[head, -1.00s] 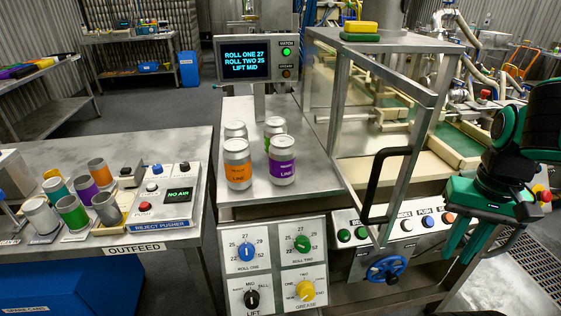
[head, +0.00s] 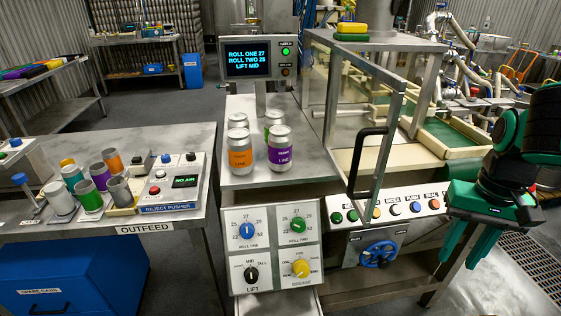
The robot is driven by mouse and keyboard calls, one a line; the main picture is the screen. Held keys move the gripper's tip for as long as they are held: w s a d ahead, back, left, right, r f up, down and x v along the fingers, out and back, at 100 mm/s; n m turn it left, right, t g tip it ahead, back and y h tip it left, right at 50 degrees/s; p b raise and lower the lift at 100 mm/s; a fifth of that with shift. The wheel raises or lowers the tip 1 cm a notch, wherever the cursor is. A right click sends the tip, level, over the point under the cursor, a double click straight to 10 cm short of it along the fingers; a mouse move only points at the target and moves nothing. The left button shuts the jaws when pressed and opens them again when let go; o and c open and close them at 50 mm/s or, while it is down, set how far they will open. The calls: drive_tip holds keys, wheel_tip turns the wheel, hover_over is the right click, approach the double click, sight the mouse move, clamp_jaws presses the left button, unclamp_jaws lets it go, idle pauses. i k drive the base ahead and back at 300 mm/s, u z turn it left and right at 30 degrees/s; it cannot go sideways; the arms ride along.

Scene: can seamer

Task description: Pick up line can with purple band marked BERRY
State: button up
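The can with the purple band (head: 281,153) stands upright at the front right of a small group on the steel table beside the seamer; its lettering is too small to read surely. A can with an orange band (head: 240,155) stands just left of it. A can with a green band (head: 273,121) stands behind it, partly hidden. Another can (head: 238,121) stands behind the orange one, its band mostly hidden. My gripper (head: 475,250) hangs at the far right, fingers pointing down and apart, with nothing seen between them. It is well away from the cans.
A framed clear guard door with a black handle (head: 367,160) stands right of the cans, between them and my gripper. A dial panel (head: 272,247) is below the cans. The outfeed table (head: 190,245) at left holds several cans and a reject pusher box (head: 172,187).

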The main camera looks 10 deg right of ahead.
sight(279, 137)
drive_tip(key=z, duration=0.05)
drive_tip(key=k, duration=0.25)
drive_tip(key=z, duration=1.4)
drive_tip(key=k, duration=2.1)
drive_tip(key=u, duration=0.5)
drive_tip(key=i, duration=1)
drive_tip(key=z, duration=0.1)
